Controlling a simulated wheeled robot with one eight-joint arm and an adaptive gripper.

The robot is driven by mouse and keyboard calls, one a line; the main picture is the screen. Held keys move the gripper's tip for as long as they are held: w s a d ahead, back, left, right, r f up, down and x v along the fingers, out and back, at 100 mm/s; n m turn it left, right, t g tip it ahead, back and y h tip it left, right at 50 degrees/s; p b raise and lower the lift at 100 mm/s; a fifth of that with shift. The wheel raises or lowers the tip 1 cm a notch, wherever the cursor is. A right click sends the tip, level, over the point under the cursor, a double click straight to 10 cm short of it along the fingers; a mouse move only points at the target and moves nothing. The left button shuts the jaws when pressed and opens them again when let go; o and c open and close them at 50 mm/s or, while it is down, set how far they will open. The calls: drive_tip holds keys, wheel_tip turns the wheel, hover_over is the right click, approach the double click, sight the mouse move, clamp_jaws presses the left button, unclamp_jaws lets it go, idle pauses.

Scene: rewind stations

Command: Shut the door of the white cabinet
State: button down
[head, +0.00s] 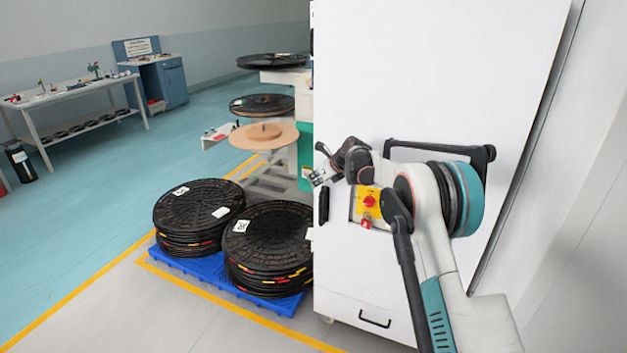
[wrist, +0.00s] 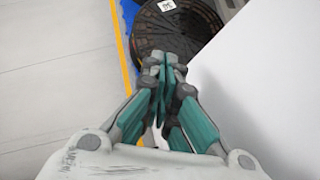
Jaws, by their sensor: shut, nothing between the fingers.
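The white cabinet (head: 440,70) fills the right half of the head view, with a large flat white face. A dark slanted strip runs down its right side; I cannot tell how far the door stands open. A black upright grip (head: 323,206) sits by the face's left edge, and a yellow plate with a red switch (head: 368,203) is beside it, partly behind my arm. My gripper (head: 316,179) is in front of the face near its left edge. In the wrist view my gripper (wrist: 163,66) has its teal fingers together, empty, with a white surface (wrist: 265,85) to its right.
Stacks of black reels (head: 268,240) stand on a blue pallet (head: 195,268) left of the cabinet. A reel stand (head: 270,135) is behind them. A pale wall-like surface (head: 575,230) closes off the right. Floor (head: 70,235) is free at left, beyond a yellow line.

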drive_tip(key=s+d+r+n+h+p, duration=0.25)
drive_tip(key=s+r+n, duration=0.45)
drive_tip(key=s+r, duration=1.1)
drive_tip(key=s+d+r+n, duration=0.2)
drive_tip(key=s+d+n, duration=0.1)
drive_tip(key=s, duration=0.4)
drive_tip(key=s+d+r+n, duration=0.3)
drive_tip(key=s+n, duration=0.1)
drive_tip(key=s, duration=0.4)
drive_tip(key=s+d+f+n+h, duration=0.1)
drive_tip(key=s+d+f+n, duration=0.1)
drive_tip(key=s, duration=0.7)
drive_tip(key=s+d+f+n+h, duration=0.1)
drive_tip(key=s+d+f+n, duration=0.2)
drive_tip(key=s+n, duration=0.4)
drive_tip(key=s+d+f+n+h+b, duration=0.1)
drive_tip(key=s+d+f+n, duration=0.2)
drive_tip(key=s, duration=0.9)
drive_tip(key=shift+s+d+f+n+t, duration=0.25)
drive_tip(key=shift+s+f+n+t, duration=0.05)
drive_tip(key=shift+n, duration=0.5)
drive_tip(key=shift+h, duration=0.25)
